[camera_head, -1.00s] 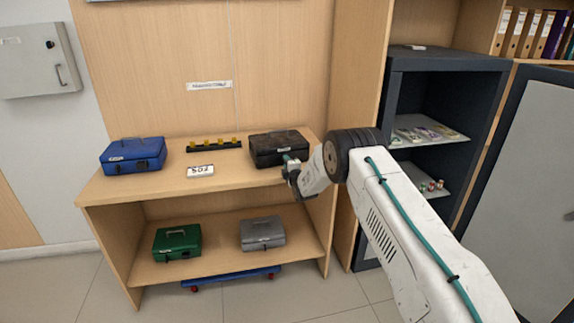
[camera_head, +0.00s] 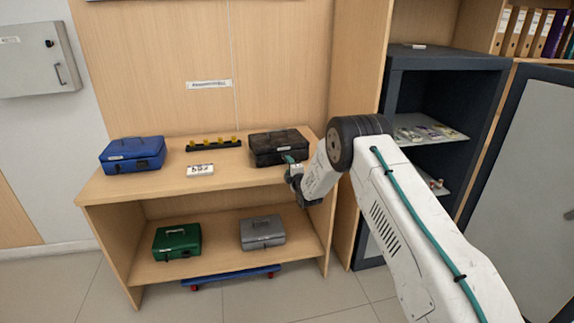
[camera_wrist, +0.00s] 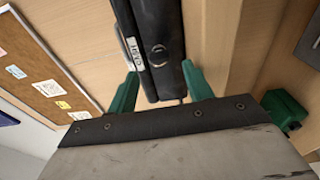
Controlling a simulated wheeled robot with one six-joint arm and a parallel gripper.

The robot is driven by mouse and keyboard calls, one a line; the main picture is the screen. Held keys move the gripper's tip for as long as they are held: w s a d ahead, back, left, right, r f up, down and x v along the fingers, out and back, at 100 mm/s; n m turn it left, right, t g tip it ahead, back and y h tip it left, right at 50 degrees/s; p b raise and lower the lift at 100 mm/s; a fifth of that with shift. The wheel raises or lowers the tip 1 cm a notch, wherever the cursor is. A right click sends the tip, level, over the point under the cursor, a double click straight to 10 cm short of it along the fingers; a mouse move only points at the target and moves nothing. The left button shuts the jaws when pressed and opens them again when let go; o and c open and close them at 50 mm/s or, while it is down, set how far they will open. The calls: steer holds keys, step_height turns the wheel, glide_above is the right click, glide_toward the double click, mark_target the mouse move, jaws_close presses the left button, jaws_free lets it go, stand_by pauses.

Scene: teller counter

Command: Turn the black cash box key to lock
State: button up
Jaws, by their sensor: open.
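The black cash box (camera_head: 277,152) stands on the upper shelf at its right end. In the wrist view the cash box (camera_wrist: 166,20) appears as a dark upright band with a white label and a round lock (camera_wrist: 158,52) on its front. I cannot make out a key in the lock. My gripper (camera_head: 290,160) is at the box's front. In the wrist view the green fingers of my gripper (camera_wrist: 160,80) are apart, one on each side of the box front, with nothing clearly held. Whether they touch the box cannot be told.
A blue box (camera_head: 133,158) and a white number card (camera_head: 200,170) share the upper shelf. A dark strip with several yellow pieces (camera_head: 214,145) lies behind the card. Green (camera_head: 177,243) and grey (camera_head: 262,234) boxes stand below. A dark open cabinet (camera_head: 425,95) is at right.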

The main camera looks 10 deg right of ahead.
steer(key=s, duration=0.3)
steer(key=shift+s+d, duration=0.15)
steer(key=shift+s, duration=0.25)
